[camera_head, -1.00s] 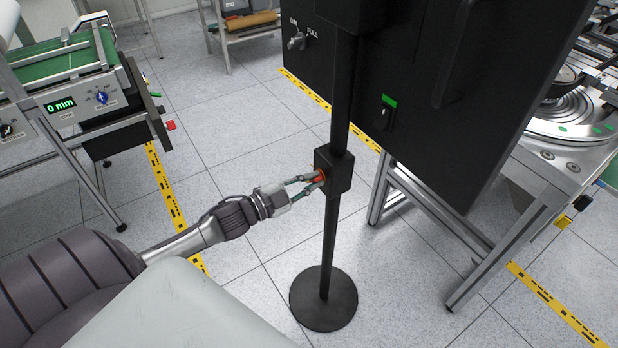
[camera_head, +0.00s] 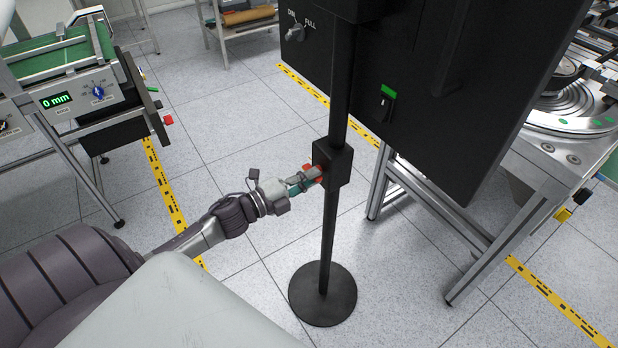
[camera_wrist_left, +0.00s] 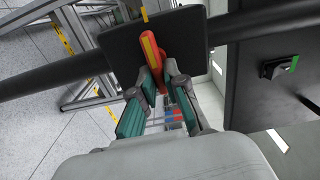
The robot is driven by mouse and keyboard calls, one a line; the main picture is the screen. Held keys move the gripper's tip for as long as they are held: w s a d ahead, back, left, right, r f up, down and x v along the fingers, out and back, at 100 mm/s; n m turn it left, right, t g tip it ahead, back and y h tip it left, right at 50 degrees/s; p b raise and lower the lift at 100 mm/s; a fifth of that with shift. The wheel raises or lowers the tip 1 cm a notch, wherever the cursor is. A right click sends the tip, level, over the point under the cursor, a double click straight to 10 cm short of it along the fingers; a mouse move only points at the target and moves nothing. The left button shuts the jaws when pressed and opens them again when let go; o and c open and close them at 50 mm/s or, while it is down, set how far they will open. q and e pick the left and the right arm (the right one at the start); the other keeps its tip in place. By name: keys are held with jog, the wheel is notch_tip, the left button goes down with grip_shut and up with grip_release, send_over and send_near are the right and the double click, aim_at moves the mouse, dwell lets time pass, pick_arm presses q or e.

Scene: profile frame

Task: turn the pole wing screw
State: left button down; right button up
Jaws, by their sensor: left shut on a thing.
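The black pole (camera_head: 328,235) stands upright on a round base (camera_head: 323,294), with a black block (camera_head: 335,163) partway up. A red wing screw (camera_head: 313,171) sticks out of the block's left side. My left gripper (camera_head: 308,178) is shut on the wing screw. In the left wrist view the red wing screw (camera_wrist_left: 150,50), with a yellow stripe, lies between the fingers of my left gripper (camera_wrist_left: 151,84), close against the black block (camera_wrist_left: 112,45). My right gripper is not in view.
A large black panel (camera_head: 450,90) with a green-marked switch stands right of the pole on a metal frame. A conveyor unit (camera_head: 70,95) reading "0 mm" stands at the left. Yellow-black tape (camera_head: 163,185) crosses the open grey floor.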

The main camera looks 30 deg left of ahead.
pick_arm(q)
jog(key=shift+r+m, duration=0.15)
jog(key=shift+m, duration=0.15)
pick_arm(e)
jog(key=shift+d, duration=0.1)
pick_arm(q)
jog(key=c, duration=1.2)
grip_release()
jog(key=shift+w+d, duration=0.1)
jog(key=shift+d, duration=0.1)
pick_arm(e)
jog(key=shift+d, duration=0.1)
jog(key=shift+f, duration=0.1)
pick_arm(q)
jog(key=shift+f, duration=0.2)
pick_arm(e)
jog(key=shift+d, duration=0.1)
pick_arm(q)
jog(key=v, duration=1.2)
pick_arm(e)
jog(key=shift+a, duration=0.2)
pick_arm(q)
jog(key=shift+w, duration=0.1)
